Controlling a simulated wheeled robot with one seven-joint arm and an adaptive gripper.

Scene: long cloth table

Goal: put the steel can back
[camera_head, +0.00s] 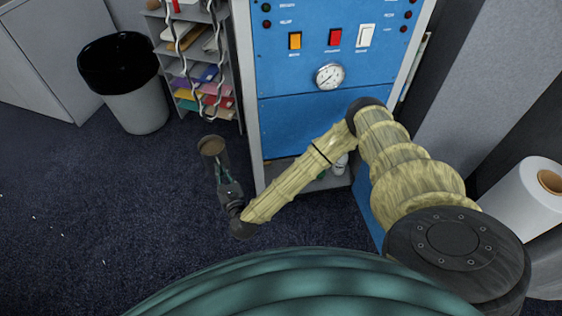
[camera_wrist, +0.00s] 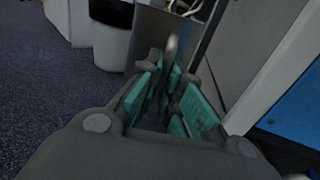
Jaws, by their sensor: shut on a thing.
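The blue cabinet (camera_head: 300,90) with switches and a gauge stands behind, with an open lower bay (camera_head: 310,182) holding a small white item. A shelf of coloured papers (camera_head: 205,85) and a black-and-white bin (camera_head: 135,100) stand at the left. Carpet (camera_head: 90,200) at the left is mostly clear.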

